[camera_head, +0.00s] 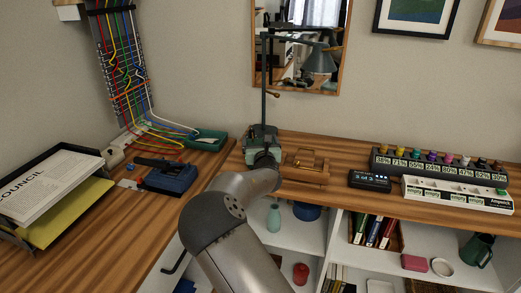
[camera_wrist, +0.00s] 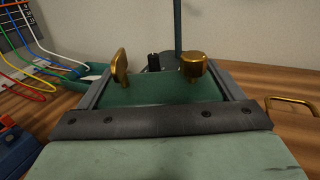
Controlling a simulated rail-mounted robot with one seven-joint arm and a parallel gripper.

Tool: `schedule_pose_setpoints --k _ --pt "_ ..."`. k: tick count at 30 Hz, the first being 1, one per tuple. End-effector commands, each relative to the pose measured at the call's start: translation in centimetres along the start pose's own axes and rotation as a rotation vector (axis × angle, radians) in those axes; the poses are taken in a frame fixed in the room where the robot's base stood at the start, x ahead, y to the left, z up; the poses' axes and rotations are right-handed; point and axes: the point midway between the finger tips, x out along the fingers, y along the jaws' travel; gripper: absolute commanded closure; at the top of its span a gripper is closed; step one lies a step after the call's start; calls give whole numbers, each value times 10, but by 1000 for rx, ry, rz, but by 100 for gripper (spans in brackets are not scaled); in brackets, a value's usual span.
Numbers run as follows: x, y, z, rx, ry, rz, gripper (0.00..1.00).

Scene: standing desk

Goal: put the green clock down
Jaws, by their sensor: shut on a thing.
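The green clock (camera_wrist: 158,92) is in the wrist view, seen from close by, with two brass bell-like tops and a small dark piece between them. My gripper (camera_wrist: 160,100) is shut on it, with a grey finger along its left and right sides. In the head view my gripper (camera_head: 260,146) is over the back desk near the corner, in front of the lamp. The clock is hard to separate from the gripper there. Its face is hidden, and I cannot tell whether its underside touches the desk.
The lamp (camera_head: 264,85) stands right behind my gripper. A wooden box (camera_head: 306,168) with a brass handle is close on the right. A dark digital device (camera_head: 369,181) lies farther right. A blue tool (camera_head: 172,179) and a green tray (camera_head: 208,141) with cables are left.

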Motion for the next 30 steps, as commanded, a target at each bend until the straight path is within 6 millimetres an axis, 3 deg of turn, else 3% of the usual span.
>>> schedule_pose_setpoints --k 5,11,19,24,30 --pt "0 0 9 1 -3 1 49" --pt "-1 0 37 1 -5 1 49" --pt "-53 -3 96 6 -5 2 49" --pt "-96 -6 111 6 -2 3 49" --pt "-127 -9 126 2 -1 1 49"
